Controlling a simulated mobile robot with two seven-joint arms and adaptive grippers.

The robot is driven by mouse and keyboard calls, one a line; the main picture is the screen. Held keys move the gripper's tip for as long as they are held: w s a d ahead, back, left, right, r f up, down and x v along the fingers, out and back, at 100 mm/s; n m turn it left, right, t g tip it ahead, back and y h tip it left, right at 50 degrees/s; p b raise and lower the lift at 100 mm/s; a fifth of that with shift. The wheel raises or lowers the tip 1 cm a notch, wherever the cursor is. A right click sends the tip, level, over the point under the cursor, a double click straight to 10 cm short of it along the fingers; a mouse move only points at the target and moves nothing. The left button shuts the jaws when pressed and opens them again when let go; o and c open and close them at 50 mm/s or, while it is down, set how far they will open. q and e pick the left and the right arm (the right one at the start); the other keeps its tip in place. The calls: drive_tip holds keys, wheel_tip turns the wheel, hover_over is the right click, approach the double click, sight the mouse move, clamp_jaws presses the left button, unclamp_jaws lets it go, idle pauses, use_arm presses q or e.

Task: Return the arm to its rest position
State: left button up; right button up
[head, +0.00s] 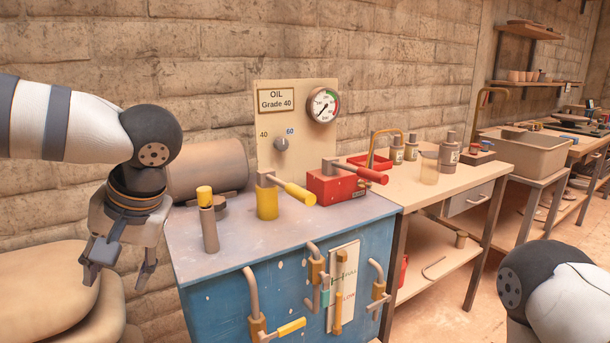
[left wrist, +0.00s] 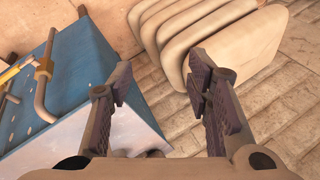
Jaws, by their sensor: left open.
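My left gripper (head: 118,275) is open and empty in the head view. It hangs fingers down, left of the blue press cabinet (head: 240,297) and above the pale sacks. In the left wrist view its two fingers (left wrist: 165,95) stand wide apart with nothing between them. The cabinet's corner (left wrist: 75,85) shows to their left there. Part of my right arm (head: 545,290) shows at the lower right of the head view; its gripper is out of the picture.
Pale sacks (head: 50,290) lie stacked left of the cabinet; they also show in the left wrist view (left wrist: 205,40). A grey post with a yellow cap (head: 210,230) stands on the cabinet top near my left gripper. A brick wall (head: 210,50) is behind.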

use_arm(q)
wheel_tip(320, 180, down, 9)
drive_tip(key=w+a+t+y, duration=0.2)
drive_tip(key=w, duration=0.1)
drive_tip(key=s+d+f+m+t+h, duration=0.1)
drive_tip(key=s+f, duration=0.2)
drive_tip(key=f, duration=0.5)
drive_tip(key=s+d+f+t+h, duration=0.1)
drive_tip(key=s+f, duration=0.1)
drive_tip(key=f, duration=0.5)
drive_tip(key=s+d+f+m+g+h, duration=0.1)
drive_tip(key=s+d+f+g+h, duration=0.2)
drive_tip(key=s+f, duration=0.8)
drive_tip(key=s+g+h, duration=0.2)
drive_tip(key=s+g, duration=0.2)
drive_tip(key=s, duration=1.5)
drive_tip(key=shift+s+d+n, duration=0.2)
drive_tip(key=shift+d+n, duration=0.1)
drive_tip(key=shift+d, duration=0.15)
use_arm(e)
drive_tip(key=shift+w+a, duration=0.1)
